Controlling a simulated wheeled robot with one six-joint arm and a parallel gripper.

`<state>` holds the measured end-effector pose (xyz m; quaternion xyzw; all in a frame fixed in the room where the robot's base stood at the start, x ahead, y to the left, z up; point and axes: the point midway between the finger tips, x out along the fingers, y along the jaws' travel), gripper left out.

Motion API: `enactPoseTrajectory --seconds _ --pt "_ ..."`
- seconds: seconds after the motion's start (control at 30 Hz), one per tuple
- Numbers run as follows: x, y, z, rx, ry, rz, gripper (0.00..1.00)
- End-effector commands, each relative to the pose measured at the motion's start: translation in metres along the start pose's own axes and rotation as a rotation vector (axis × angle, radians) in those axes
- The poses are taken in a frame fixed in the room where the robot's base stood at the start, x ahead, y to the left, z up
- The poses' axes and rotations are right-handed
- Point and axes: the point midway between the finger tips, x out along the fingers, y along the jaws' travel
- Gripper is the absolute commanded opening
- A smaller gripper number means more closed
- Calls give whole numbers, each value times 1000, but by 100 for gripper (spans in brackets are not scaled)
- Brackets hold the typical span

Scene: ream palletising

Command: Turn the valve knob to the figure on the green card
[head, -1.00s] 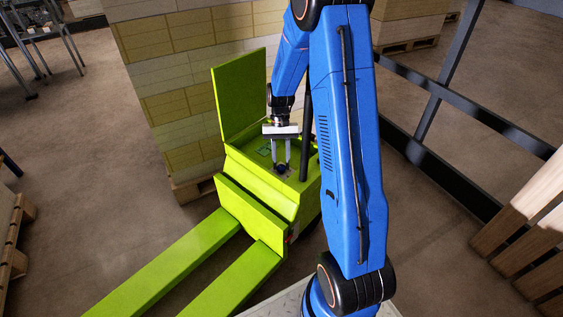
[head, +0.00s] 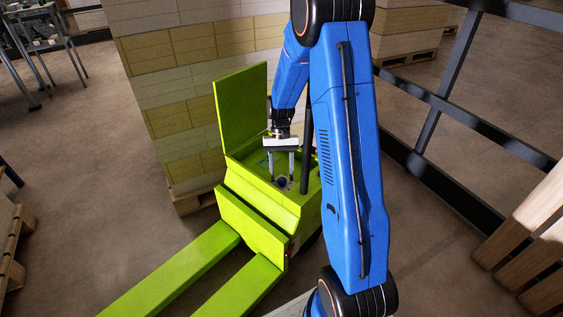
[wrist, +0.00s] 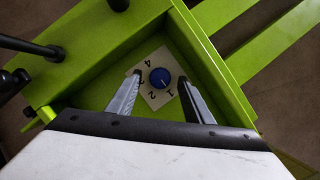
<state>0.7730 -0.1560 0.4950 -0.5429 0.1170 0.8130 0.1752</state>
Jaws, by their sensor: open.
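A blue round knob (wrist: 160,78) sits on a white dial plate (wrist: 157,100) with the figures 1 to 4 around it. A faint mark on the knob appears to point toward the 1. The knob is also visible in the head view (head: 282,182), in the open bay of a lime-green pallet truck (head: 262,212). My gripper (wrist: 159,77) is open, with one finger on each side of the knob; in the head view my gripper (head: 282,180) points down at it. I cannot tell if the fingers touch the knob. I cannot make out a green card with a figure.
The truck's raised lid (head: 241,112) stands left of my gripper, and a dark post (head: 307,135) stands close on the right. Stacked reams (head: 175,90) on a pallet are behind. A dark railing (head: 440,170) runs at the right.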

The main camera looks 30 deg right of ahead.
Motion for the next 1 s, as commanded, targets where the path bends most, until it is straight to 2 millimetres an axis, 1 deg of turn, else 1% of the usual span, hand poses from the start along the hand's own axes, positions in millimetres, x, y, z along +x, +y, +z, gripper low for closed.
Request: enactPoseTrajectory --seconds 0.17,0.7,0.83,1.0 --pt "-22 0 0 0 4 -1 47" --pt "-128 0 -1 1 3 -1 47" --pt "-149 0 0 0 3 -1 47" --pt "-166 0 -1 0 2 0 47"
